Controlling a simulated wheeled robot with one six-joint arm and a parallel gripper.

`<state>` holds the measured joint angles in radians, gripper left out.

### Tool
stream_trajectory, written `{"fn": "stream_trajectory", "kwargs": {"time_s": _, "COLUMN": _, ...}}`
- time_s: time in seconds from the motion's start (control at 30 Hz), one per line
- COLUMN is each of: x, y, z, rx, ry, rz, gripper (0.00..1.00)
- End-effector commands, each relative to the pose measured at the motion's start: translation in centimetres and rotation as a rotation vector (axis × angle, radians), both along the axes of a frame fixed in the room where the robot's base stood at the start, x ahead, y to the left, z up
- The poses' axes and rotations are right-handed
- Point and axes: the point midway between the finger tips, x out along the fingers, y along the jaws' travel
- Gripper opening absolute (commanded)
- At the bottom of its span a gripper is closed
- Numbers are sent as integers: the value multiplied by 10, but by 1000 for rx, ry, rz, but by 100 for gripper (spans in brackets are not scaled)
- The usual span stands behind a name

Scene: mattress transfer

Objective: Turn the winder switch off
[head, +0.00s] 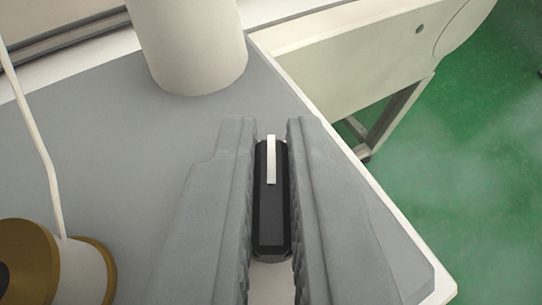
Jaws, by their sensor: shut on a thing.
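The winder switch (271,215) is a small black elongated body with a light strip along its far part. It stands near the right edge of the grey tabletop. My gripper (271,130) is over it from above, with one grey finger on each side. I cannot tell from this view whether the switch is on or off.
A white cylindrical post (190,45) stands behind the fingers. A brown-ended spool (30,262) with white thread is at the lower left. The grey tabletop (110,150) is clear between them. A cream machine body (370,50) and green floor (470,160) lie beyond the right edge.

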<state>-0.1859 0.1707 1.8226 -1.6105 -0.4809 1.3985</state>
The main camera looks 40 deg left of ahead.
Motion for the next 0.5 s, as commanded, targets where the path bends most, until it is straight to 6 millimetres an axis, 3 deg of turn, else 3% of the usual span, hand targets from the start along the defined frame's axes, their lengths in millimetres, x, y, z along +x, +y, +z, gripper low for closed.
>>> {"fn": "stream_trajectory", "kwargs": {"time_s": 0.03, "x": 0, "y": -3, "z": -9, "rx": -3, "ry": 12, "rz": 44, "gripper": 0}}
{"fn": "stream_trajectory", "kwargs": {"time_s": 0.5, "x": 1, "y": -2, "z": -11, "rx": -3, "ry": 15, "rz": 494, "gripper": 0}}
